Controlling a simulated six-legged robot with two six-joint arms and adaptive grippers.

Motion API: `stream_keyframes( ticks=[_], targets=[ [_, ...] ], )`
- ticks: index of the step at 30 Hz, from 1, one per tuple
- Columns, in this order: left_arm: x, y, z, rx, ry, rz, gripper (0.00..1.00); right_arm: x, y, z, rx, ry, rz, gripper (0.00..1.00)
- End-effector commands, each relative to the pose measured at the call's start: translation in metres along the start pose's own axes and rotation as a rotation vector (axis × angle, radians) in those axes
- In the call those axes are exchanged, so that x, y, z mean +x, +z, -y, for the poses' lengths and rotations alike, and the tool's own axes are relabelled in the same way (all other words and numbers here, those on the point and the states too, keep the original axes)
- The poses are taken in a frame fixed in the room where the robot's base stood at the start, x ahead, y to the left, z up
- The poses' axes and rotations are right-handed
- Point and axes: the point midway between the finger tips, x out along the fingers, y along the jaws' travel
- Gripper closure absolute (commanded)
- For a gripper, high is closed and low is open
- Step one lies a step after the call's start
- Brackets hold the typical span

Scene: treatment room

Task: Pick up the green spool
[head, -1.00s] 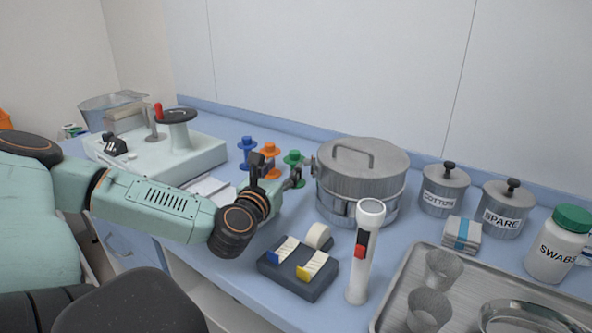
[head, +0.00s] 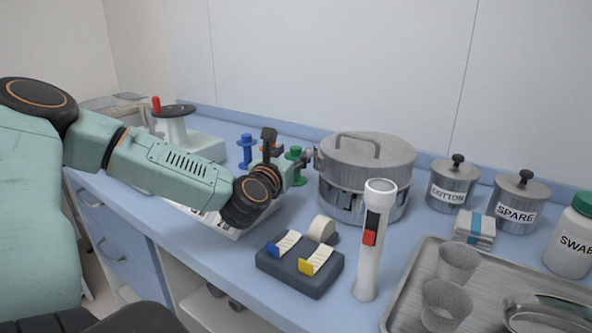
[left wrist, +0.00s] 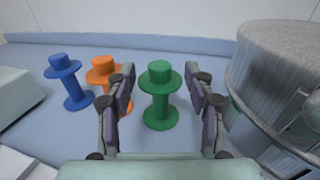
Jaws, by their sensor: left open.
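The green spool (left wrist: 160,98) stands upright on the blue counter in the left wrist view, centred between the fingers of my left gripper (left wrist: 162,85). The fingers are open, one on each side of it, with gaps to both. I cannot tell how far the fingertips reach past its near side. In the head view the green spool (head: 297,163) is partly hidden behind my left gripper (head: 287,150). My right gripper is not in view.
An orange spool (left wrist: 103,72) and a blue spool (left wrist: 67,82) stand to the left of the green one. A large steel pot (head: 365,175) stands close on its right.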

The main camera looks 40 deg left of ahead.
Motion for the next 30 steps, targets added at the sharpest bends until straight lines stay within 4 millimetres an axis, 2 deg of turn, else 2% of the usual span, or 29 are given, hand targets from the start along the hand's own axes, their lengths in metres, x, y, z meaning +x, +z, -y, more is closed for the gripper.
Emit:
stream_keyframes(
  ticks=[4,13,30],
  targets=[
    [0.0067,-0.0002,0.0003,0.002,0.001,0.002,0.47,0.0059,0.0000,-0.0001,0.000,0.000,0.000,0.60],
    [0.0079,0.0011,0.0003,-0.001,0.001,0.001,0.47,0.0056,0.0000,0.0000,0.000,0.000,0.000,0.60],
    [0.0078,0.0010,0.0003,-0.001,0.001,0.002,0.95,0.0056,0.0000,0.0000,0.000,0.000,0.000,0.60]
  ],
)
